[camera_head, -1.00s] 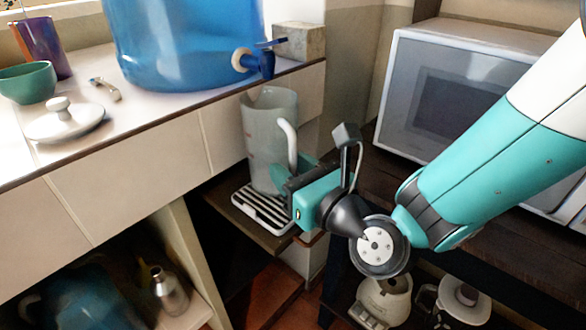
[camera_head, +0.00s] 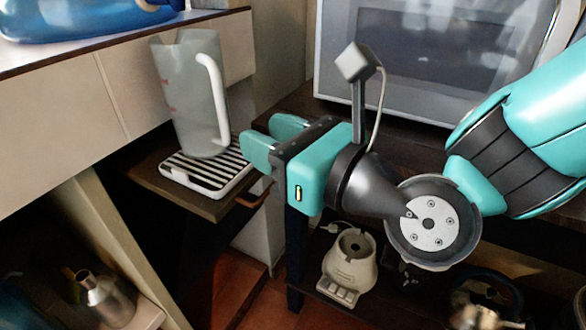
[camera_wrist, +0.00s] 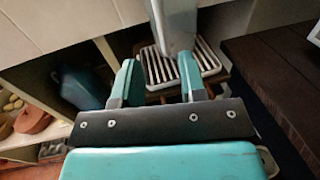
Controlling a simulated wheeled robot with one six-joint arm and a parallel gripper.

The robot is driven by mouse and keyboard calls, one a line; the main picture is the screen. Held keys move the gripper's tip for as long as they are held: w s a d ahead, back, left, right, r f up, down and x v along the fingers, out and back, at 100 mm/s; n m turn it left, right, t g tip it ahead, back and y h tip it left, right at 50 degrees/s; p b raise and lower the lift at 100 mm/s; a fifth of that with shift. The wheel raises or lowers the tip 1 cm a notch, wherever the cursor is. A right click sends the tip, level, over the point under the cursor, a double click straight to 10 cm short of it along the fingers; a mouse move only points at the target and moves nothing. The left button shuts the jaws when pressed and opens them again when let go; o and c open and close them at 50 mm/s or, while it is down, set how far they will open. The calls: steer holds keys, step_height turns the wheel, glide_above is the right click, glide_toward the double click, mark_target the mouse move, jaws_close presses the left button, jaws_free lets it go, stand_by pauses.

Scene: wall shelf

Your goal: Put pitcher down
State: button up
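The translucent grey pitcher (camera_head: 188,105) with a white handle stands upright on a white slatted tray (camera_head: 240,183), which sits on a small dark wooden shelf (camera_head: 205,208). My gripper (camera_head: 272,138) is to the right of the pitcher, with a gap between its fingers and the handle. In the wrist view my gripper (camera_wrist: 158,78) has its two teal fingers spread with nothing between them. The pitcher (camera_wrist: 176,25) shows beyond the fingers there, its top cut off by the frame. The tray (camera_wrist: 209,57) shows behind the right finger.
A microwave (camera_head: 440,60) stands behind my arm on a dark surface. A blue water container (camera_head: 85,18) rests on the counter at upper left. A white appliance base (camera_head: 348,262) is below my gripper. A metal bottle (camera_head: 103,298) is on the lower left shelf.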

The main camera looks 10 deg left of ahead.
steer(key=shift+b+v, duration=1.45)
steer(key=shift+b, duration=1.35)
steer(key=shift+w, duration=0.1)
steer(key=d+f+n+g+h, duration=0.4)
steer(key=d+f+n+h, duration=0.3)
steer(key=n, duration=0.9)
steer(key=s+d+f+n+g+h, duration=0.2)
steer(key=s+d+n+g, duration=0.1)
steer(key=d+n, duration=0.2)
steer(key=s+d+f+n+g+h, duration=0.1)
steer(key=s+d+n, duration=0.3)
steer(key=n, duration=0.6)
steer(key=shift+s+d+f+n+g+h, duration=0.2)
steer(key=shift+d+f+n+g+h, duration=0.15)
steer(key=shift+d+f+g, duration=0.65)
steer(key=shift+d+r, duration=0.15)
steer(key=shift+r, duration=0.1)
